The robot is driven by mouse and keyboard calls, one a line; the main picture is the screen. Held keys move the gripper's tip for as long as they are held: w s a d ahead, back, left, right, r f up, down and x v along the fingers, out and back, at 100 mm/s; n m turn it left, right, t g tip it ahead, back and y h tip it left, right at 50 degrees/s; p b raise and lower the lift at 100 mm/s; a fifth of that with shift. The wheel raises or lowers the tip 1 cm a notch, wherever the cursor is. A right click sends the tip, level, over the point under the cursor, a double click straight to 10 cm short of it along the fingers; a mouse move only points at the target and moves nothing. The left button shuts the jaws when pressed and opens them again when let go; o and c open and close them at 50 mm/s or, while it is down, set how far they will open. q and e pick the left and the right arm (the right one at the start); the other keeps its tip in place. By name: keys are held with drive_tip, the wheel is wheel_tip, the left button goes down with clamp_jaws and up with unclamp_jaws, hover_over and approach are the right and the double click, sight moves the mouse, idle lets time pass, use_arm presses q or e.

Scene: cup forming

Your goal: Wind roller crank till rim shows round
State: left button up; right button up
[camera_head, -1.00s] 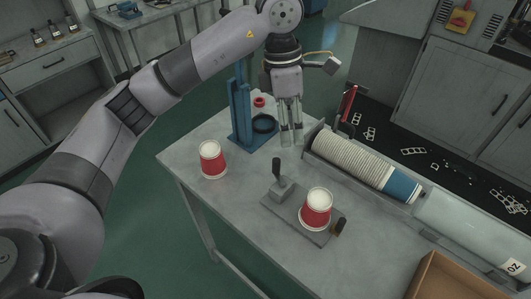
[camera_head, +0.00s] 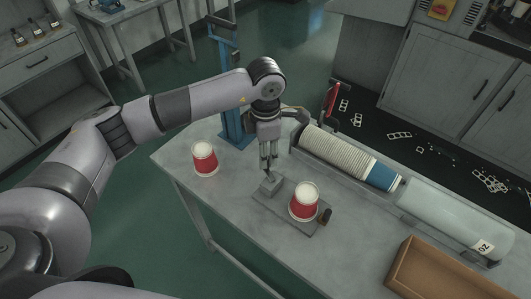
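A red and white paper cup (camera_head: 304,204) stands upside down on a flat grey plate (camera_head: 289,229) on the table. A small grey block (camera_head: 270,185) sits at the plate's left end; its upright dark handle is now mostly hidden by my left gripper. A short dark knob (camera_head: 325,215) sticks out at the plate's right end. My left gripper (camera_head: 268,167) points down directly over the block, its fingertips at the handle. I cannot tell whether the fingers are closed on it. My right gripper is not in view.
Another red and white cup (camera_head: 205,158) stands at the table's left. A blue stand (camera_head: 233,120) rises behind my gripper. A tray of stacked cups (camera_head: 337,150) and a clear tube (camera_head: 437,212) line the back right. A brown box (camera_head: 440,277) is at the lower right.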

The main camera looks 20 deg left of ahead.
use_arm(q)
drive_tip(key=shift+f+p, duration=0.4)
drive_tip(key=shift+f, duration=1.35)
drive_tip(key=shift+c, duration=0.6)
clamp_jaws()
